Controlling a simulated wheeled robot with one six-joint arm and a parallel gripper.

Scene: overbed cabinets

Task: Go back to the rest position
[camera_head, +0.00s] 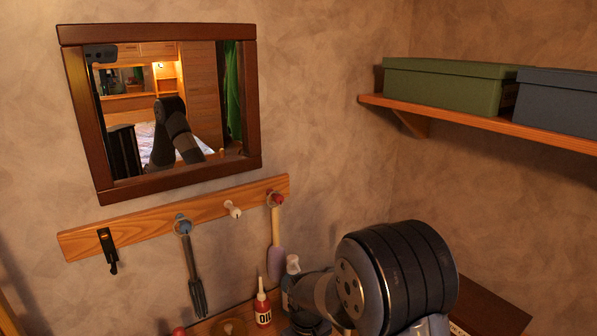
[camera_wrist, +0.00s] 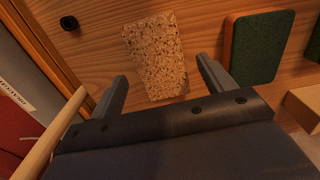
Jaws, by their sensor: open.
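My gripper (camera_wrist: 163,92) is open in the wrist view, its two dark fingers spread apart. Nothing is held between them. A speckled tan block (camera_wrist: 156,55), like cork, lies on the wooden surface (camera_wrist: 98,45) just beyond the fingertips. I cannot tell how far above the surface the fingers are. In the head view my dark arm (camera_head: 395,275) fills the lower right, and its gripper end is hidden.
A green pad with an orange edge (camera_wrist: 257,45) lies right of the fingers. A wooden rail (camera_head: 190,212) holds hanging tools below a mirror (camera_head: 70,75). An oil bottle (camera_head: 263,308) stands near my arm. A shelf (camera_head: 480,121) bears green (camera_head: 440,88) and grey boxes (camera_head: 560,100).

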